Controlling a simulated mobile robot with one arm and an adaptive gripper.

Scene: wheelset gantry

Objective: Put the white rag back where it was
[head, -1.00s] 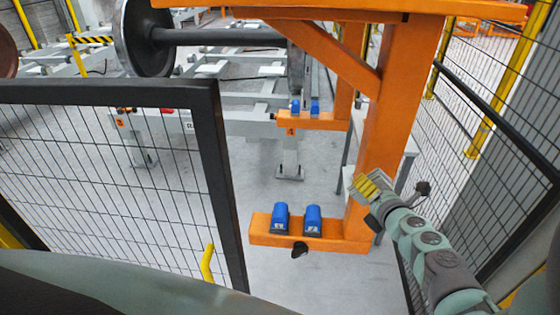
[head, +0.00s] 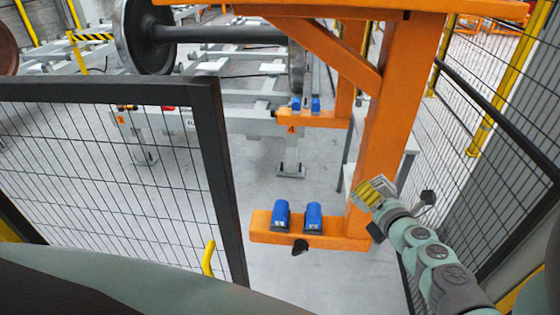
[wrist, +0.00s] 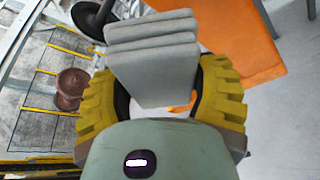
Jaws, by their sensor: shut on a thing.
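My gripper (head: 371,191) is at the right of the head view, in front of the lower part of an orange post. In the wrist view its yellow ridged fingers (wrist: 165,105) are closed on a folded light grey-white rag (wrist: 152,60). The rag stands up in several stacked folds between the fingers and beyond them. In the head view the rag is hardly visible behind the fingers.
The orange gantry post (head: 385,130) stands close beside my gripper. Its foot carries two blue blocks (head: 281,214). A grey table (head: 408,150) is partly hidden behind the post. Mesh fences stand at left (head: 110,160) and right (head: 500,130). A wheelset (head: 150,38) is at the back.

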